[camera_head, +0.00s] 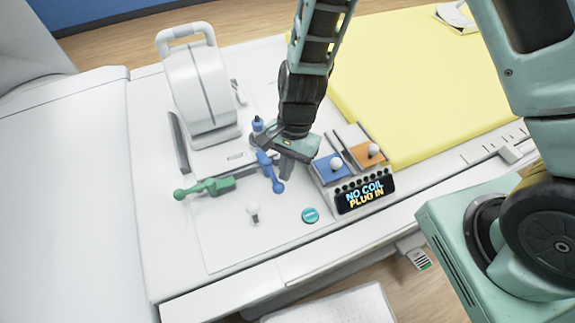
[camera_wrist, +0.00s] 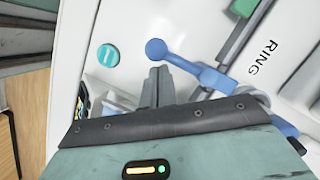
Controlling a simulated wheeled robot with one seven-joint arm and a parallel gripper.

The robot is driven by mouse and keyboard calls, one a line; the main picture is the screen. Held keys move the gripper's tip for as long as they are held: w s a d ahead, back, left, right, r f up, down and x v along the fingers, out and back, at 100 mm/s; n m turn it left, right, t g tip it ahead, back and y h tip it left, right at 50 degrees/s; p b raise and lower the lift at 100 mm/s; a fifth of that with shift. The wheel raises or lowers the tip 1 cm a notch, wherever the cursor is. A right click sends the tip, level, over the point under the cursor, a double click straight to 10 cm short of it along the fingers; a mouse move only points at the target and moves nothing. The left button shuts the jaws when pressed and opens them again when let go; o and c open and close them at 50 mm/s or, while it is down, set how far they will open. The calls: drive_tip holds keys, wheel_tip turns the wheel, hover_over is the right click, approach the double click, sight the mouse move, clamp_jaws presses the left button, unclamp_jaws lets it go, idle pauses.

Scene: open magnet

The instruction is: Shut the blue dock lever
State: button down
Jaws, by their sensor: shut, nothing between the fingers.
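The blue dock lever (camera_head: 270,172) stands on the white panel, with its ball end toward the front of the table. In the wrist view its ball (camera_wrist: 156,48) and arm (camera_wrist: 205,75) lie just beyond my fingers. Its pivot end is partly hidden behind my gripper body. My gripper (camera_head: 286,176) is just right of the lever in the head view. Its fingers (camera_wrist: 161,72) are shut and empty, pointing down beside the lever; I cannot tell whether they touch it.
A green lever (camera_head: 205,188) lies left of the blue one. A white knob (camera_head: 253,208) and a teal disc (camera_head: 310,215) are in front. A display (camera_head: 365,195) reading "NO COIL PLUG IN" and blue (camera_head: 330,173) and orange (camera_head: 366,158) slides stand right. A white ring-shaped coil (camera_head: 200,90) stands behind.

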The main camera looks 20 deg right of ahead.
drive_tip(key=shift+r, duration=0.1)
idle(0.6)
drive_tip(key=p+v, duration=0.8)
drive_tip(key=v, duration=0.1)
drive_tip(key=shift+d+r+p, duration=0.15)
drive_tip(key=shift+r+p, duration=0.15)
drive_tip(key=shift+r, duration=0.1)
drive_tip(key=s+r+n+t+h+b, duration=0.1)
drive_tip(key=s+r+n+b, duration=0.3)
drive_tip(key=s+n+b, duration=0.2)
drive_tip(key=s+d+r+n+t+b, duration=0.1)
drive_tip(key=s+r+n+b, duration=0.3)
drive_tip(key=s+n, duration=0.5)
drive_tip(key=shift+s+r+n+h+b, duration=0.35)
drive_tip(key=shift+n+b, duration=0.45)
drive_tip(key=shift+b, duration=0.3)
drive_tip(key=shift+w, duration=0.1)
